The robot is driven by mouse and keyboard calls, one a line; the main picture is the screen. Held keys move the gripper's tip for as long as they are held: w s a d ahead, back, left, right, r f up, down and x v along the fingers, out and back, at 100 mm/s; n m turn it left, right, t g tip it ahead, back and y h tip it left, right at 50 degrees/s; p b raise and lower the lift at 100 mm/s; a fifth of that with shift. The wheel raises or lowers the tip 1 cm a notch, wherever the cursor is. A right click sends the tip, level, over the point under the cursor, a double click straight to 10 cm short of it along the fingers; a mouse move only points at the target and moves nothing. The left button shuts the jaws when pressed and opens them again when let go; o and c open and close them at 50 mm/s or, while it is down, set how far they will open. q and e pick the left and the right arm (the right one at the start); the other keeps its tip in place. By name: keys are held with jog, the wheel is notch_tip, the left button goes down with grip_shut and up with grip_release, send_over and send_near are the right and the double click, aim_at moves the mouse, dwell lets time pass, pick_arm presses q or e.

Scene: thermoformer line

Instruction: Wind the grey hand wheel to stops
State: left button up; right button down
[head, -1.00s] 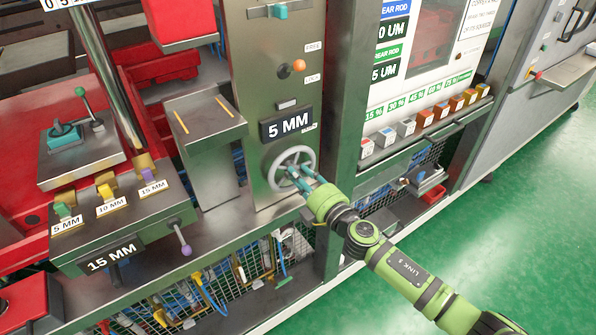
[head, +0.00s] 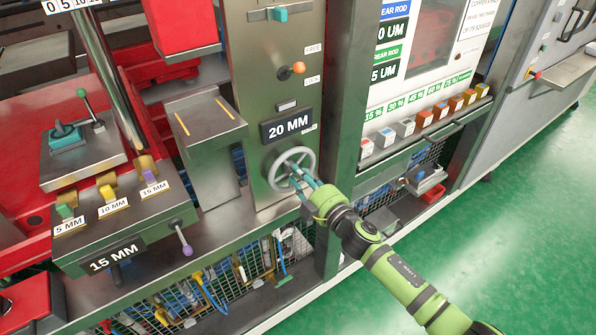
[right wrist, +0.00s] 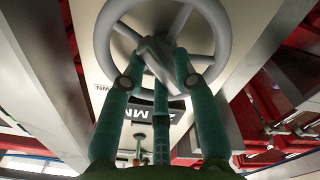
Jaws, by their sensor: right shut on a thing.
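The grey hand wheel (head: 291,168) is on the upright metal panel, just below a black display (head: 288,125) that reads 20 MM. My right gripper (head: 302,178) comes in from the lower right and is shut on the wheel, at or near its hub. In the right wrist view the wheel's rim (right wrist: 104,40) and spokes fill the top, and the teal fingers of my right gripper (right wrist: 160,65) close around the centre part. The exact grip is partly hidden by the fingers. My left gripper is not in view.
An orange-knobbed lever (head: 298,68) sits above the display. To the left, a box carries several coloured clips and a 15 MM plate (head: 113,254), with a purple-knobbed lever (head: 187,250). A shelf of small coloured blocks (head: 427,117) is to the right. Green floor is clear at lower right.

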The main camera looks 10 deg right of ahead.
jog(key=m, duration=0.1)
jog(key=r+m, duration=0.1)
jog(key=shift+w+a+m+p, duration=0.2)
jog(key=shift+m+p, duration=0.1)
jog(key=shift+p, duration=0.1)
jog(key=shift+r+m+p, duration=0.1)
jog(key=shift+m+p, duration=0.4)
jog(key=shift+m, duration=0.4)
jog(key=c, duration=0.9)
grip_release()
jog(key=shift+w+a+f, duration=0.2)
jog(key=shift+w+f, duration=0.3)
jog(key=shift+w, duration=0.05)
jog(key=shift+s+f, duration=0.1)
